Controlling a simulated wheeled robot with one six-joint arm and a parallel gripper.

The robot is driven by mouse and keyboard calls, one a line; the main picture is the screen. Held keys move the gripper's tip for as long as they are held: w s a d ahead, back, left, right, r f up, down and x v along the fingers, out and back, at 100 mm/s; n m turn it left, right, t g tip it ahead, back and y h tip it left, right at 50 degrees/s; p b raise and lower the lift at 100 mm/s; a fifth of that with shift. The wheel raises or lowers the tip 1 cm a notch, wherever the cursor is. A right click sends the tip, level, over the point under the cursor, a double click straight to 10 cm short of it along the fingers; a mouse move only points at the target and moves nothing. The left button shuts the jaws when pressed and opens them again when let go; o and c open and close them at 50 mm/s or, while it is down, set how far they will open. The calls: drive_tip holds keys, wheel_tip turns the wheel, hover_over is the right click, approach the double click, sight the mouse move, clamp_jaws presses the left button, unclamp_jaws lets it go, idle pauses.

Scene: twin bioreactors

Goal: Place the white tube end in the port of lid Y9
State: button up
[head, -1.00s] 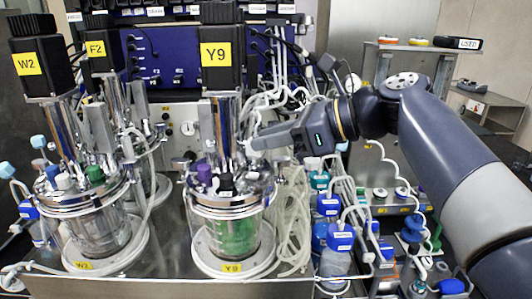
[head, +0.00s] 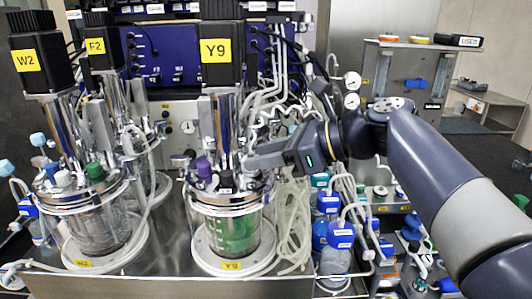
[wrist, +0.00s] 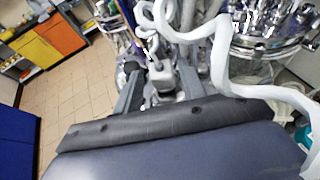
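Lid Y9 (head: 226,187) is the metal, crowded top of the glass vessel with the yellow Y9 labels. It carries a purple cap and a black cap among metal fittings; I cannot single out its free port. My gripper (head: 250,163) reaches in from the right, its fingertips just above the lid's right rear edge. In the wrist view my gripper (wrist: 160,80) has its two fingers on either side of a pale piece, which looks like the white tube end (wrist: 163,82). The fingers appear shut on it. Its tip and any contact with the lid are hidden.
White tubing (wrist: 222,62) loops close by my fingers and hangs in a bundle (head: 292,225) right of Y9. Vessel W2 (head: 95,220) stands left. Blue-capped bottles (head: 335,240) crowd the right.

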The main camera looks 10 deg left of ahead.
drive_tip(key=shift+o, duration=0.6)
drive_tip(key=shift+r, duration=0.3)
drive_tip(key=v, duration=1.2)
drive_tip(key=shift+f, duration=0.1)
idle(1.3)
